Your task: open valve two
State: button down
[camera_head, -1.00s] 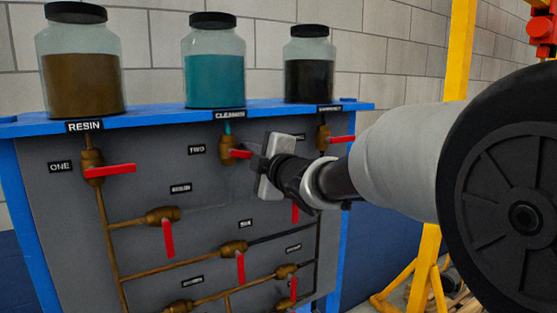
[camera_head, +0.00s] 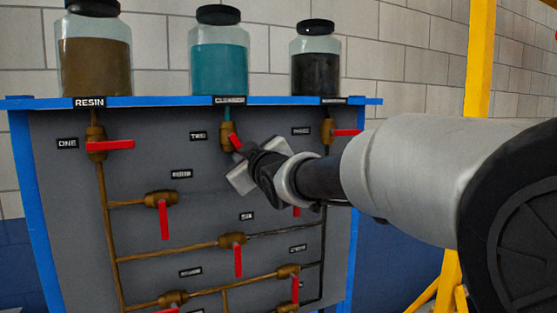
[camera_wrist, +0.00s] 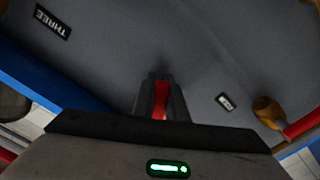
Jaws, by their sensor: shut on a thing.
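Valve two is a brass valve (camera_head: 227,137) below the teal jar, with the "TWO" label (camera_head: 198,136) to its left. Its red handle (camera_head: 235,141) slants down to the right. My gripper (camera_head: 244,152) is shut on this handle, at the right of the valve body, and hides its outer end. In the wrist view the red handle (camera_wrist: 161,98) shows between the two dark fingers (camera_wrist: 154,95). The gripper body is tilted in the head view.
Valve one (camera_head: 96,145) is at the left and valve three (camera_head: 328,132) at the right, both with red handles pointing right. Several more valves sit lower on the grey panel (camera_head: 70,220). Jars stand on the blue ledge (camera_head: 160,101).

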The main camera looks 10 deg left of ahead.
jog(key=shift+s+a+f+m+b, duration=0.2)
jog(key=shift+a+m+b, duration=0.3)
jog(key=shift+m, duration=0.6)
jog(key=shift+s+a+f+m+b, duration=0.1)
jog(key=shift+s+a+m+b, duration=0.2)
jog(key=shift+m+b, duration=0.65)
jog(key=shift+s+a+f+m+b, duration=0.15)
jog(key=shift+s+a+m+b, duration=0.2)
jog(key=shift+m, duration=0.9)
jog(key=c, duration=1.8)
grip_release()
jog(key=shift+o, duration=0.2)
jog(key=p+v, duration=0.1)
jog(key=v, duration=1.6)
jog(key=shift+s+d, duration=0.15)
